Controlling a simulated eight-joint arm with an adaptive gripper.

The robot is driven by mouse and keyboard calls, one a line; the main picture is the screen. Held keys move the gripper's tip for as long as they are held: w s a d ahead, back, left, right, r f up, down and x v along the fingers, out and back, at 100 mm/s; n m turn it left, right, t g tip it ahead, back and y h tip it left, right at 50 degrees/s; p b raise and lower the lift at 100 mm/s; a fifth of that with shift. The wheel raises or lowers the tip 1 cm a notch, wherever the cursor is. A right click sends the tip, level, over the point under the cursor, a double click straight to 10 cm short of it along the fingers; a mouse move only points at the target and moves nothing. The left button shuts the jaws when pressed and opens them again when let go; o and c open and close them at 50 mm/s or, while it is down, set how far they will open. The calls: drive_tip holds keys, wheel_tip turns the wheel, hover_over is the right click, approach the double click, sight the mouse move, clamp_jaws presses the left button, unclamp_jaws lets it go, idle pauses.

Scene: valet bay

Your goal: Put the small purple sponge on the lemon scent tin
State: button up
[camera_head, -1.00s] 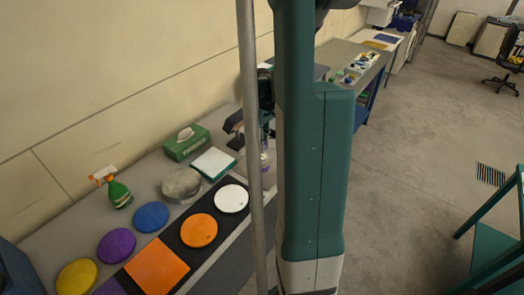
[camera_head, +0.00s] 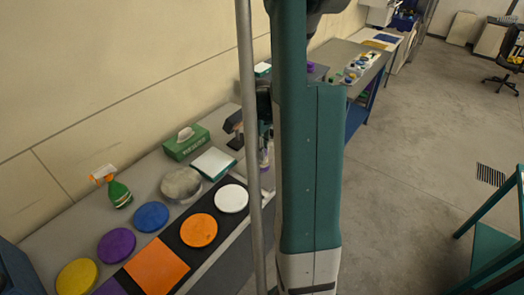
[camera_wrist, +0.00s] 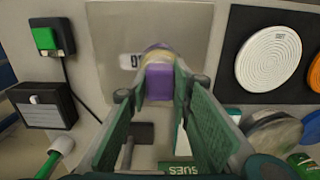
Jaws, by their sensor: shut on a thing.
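In the wrist view, the small purple sponge (camera_wrist: 160,82) is between the fingertips of my gripper (camera_wrist: 160,92), which is shut on it. Just beyond the sponge is a pale yellowish round thing (camera_wrist: 157,53), apparently the lemon scent tin, on a grey plate. The sponge overlaps it in this view; I cannot tell whether they touch. In the head view my gripper (camera_head: 264,145) is partly hidden behind my arm and a grey pole, and the sponge and tin cannot be told apart there.
A white disc (camera_head: 231,198), an orange disc (camera_head: 198,230) and an orange square (camera_head: 157,266) lie on a black strip. A tissue box (camera_head: 186,142), a white-topped pad (camera_head: 213,163), a greyish rounded thing (camera_head: 181,184) and a spray bottle (camera_head: 119,193) stand along the wall side.

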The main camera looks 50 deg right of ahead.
drive_tip(key=o, duration=0.7)
drive_tip(key=shift+f, duration=0.1)
wheel_tip(320, 180, up, 12)
idle(0.7)
idle(0.6)
drive_tip(key=shift+a+r, duration=0.1)
drive_tip(key=shift+r, duration=0.1)
